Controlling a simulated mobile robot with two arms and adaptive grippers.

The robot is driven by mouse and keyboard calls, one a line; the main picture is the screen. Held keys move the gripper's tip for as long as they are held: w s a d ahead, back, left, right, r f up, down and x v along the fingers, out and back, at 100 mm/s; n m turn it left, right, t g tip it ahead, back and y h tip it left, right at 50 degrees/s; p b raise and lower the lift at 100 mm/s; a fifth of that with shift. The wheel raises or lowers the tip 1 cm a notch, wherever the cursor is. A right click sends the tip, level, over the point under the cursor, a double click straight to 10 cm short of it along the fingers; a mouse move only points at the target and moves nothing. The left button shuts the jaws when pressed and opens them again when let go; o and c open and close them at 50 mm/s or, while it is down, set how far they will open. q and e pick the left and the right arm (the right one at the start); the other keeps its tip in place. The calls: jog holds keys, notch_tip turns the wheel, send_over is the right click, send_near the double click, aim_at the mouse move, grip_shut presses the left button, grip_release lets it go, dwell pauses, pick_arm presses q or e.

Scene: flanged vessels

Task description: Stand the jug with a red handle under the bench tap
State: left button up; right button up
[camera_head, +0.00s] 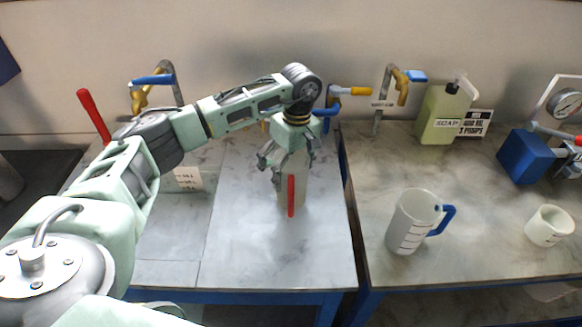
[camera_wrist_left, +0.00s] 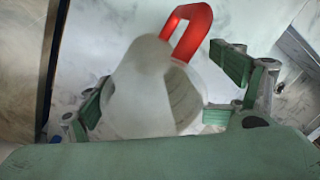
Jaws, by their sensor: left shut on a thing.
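The jug with a red handle (camera_head: 300,188) is upright on or just above the grey bench top in the head view, its red handle facing me. My left gripper (camera_head: 287,158) is over its top, shut on its pale body and hiding the rim. In the left wrist view the jug (camera_wrist_left: 140,105) lies between the green finger pads, its red handle (camera_wrist_left: 188,30) at the top. A tap (camera_head: 333,98) with a blue and yellow lever stands behind the gripper, partly hidden. Other taps stand to its left (camera_head: 140,98) and right (camera_head: 402,88). My right gripper is not in view.
A gap separates the benches. The near left bench top (camera_head: 270,250) is clear.

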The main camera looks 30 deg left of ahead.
pick_arm(q)
jog(key=shift+f, duration=0.15)
jog(key=o, duration=1.8)
